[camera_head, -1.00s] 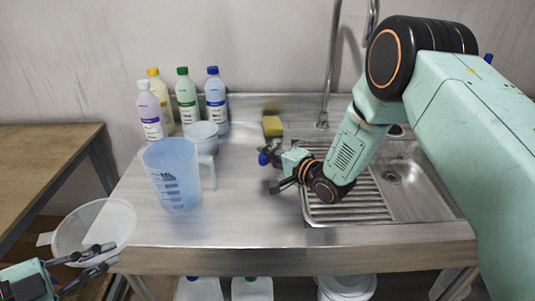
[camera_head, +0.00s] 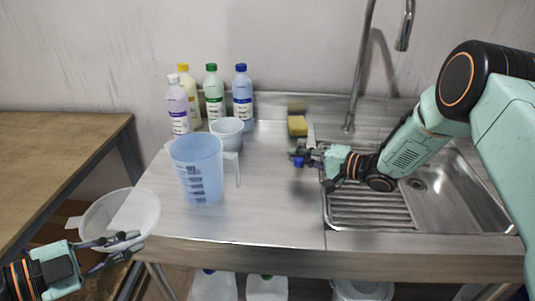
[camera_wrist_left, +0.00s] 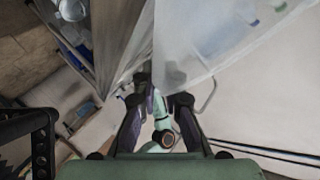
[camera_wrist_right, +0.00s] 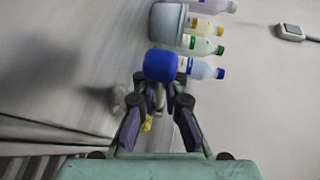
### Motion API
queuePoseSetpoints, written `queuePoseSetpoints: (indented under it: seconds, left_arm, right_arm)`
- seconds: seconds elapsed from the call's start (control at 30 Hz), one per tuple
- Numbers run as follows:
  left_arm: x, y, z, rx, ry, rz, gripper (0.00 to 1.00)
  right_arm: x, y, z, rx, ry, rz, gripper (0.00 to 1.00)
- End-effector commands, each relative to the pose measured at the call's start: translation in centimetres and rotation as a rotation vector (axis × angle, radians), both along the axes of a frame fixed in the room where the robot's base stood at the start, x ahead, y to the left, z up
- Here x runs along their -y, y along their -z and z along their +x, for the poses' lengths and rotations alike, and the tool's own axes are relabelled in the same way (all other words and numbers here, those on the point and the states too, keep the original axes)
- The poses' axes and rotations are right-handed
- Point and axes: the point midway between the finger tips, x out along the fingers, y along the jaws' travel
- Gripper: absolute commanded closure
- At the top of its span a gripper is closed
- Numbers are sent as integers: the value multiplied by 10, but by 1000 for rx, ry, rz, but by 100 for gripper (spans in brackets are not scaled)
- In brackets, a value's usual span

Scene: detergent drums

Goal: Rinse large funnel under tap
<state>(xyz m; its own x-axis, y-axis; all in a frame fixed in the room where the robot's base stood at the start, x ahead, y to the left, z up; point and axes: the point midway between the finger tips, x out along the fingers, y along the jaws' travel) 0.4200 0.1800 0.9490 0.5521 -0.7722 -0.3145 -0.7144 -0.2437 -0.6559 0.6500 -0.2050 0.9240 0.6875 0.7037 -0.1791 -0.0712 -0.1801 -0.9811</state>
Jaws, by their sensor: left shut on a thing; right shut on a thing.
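A large, pale translucent funnel (camera_head: 122,216) is off the counter's front left corner, and its wall fills the upper part of the left wrist view (camera_wrist_left: 235,42). My left gripper (camera_head: 124,240) is shut on its rim. The funnel's spout is hidden. My right gripper (camera_head: 303,155) is above the counter near the sink's left edge. It is shut on a small blue round-ended thing (camera_wrist_right: 165,65); I cannot tell what it is. The tall curved metal tap (camera_head: 358,75) stands behind the sink (camera_head: 465,205), its spout end (camera_head: 405,30) hanging high.
A blue measuring jug (camera_head: 197,170), a small cup (camera_head: 227,132) and several bottles (camera_head: 214,95) stand on the counter's left. A yellow sponge (camera_head: 297,125) lies at the back. White containers (camera_head: 267,288) stand underneath. A wooden table (camera_head: 60,145) is at left. The front middle counter is clear.

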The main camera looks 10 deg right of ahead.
Motion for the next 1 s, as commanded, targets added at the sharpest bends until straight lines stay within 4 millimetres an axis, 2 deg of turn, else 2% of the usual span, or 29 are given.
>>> queuePoseSetpoints:
  seconds: [0.27,0.63,0.67,0.7,0.9,1.0]
  left_arm:
    - [0,2,0,0,0,0,100]
    - [0,2,0,0,0,0,100]
    - [0,2,0,0,0,0,100]
    - [0,2,0,0,0,0,100]
    - [0,2,0,0,0,0,100]
    - [0,2,0,0,0,0,100]
  right_arm:
    - [8,-2,-1,6,-98,0,100]
    - [9,-2,-1,5,-107,0,100]
    - [9,-2,-1,5,-106,-1,88]
    - [9,-2,-1,5,-106,-1,85]
    - [8,-1,-2,3,-108,-1,68]
    - [8,-1,-2,1,-108,-1,66]
